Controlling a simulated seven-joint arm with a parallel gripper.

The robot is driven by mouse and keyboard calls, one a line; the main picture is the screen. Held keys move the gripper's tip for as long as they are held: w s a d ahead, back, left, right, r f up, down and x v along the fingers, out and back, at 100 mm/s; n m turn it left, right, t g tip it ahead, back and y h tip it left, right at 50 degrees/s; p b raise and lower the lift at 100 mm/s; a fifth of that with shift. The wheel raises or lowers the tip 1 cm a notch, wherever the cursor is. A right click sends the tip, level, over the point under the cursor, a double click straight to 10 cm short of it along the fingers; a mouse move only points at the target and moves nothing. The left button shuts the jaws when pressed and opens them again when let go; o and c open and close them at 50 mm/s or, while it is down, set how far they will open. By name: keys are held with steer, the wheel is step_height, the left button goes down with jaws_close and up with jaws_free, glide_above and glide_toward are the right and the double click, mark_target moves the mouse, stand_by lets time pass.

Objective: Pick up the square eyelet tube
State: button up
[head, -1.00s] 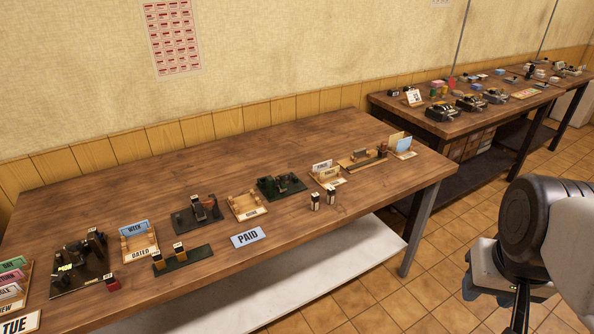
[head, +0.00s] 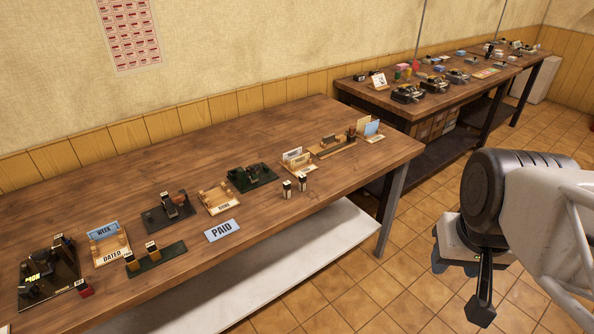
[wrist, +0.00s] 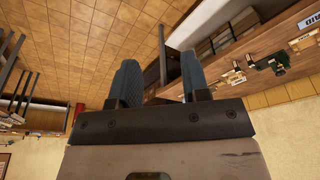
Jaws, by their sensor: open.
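Two small dark upright tubes with pale tops, a left one (head: 287,188) and a right one (head: 303,184), stand side by side near the front edge of the long wooden table. I cannot tell at this size which is the square eyelet tube. My gripper (wrist: 160,82) is open and empty, with two blue-grey fingers in the wrist view. In the head view, my arm is at the right, over the tiled floor and clear of the table.
A white shelf (head: 280,265) lies below. A second table (head: 400,115) with machines stands behind right. Open tiled floor (head: 350,285) lies in front.

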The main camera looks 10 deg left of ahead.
steer(key=shift+o, duration=1.2)
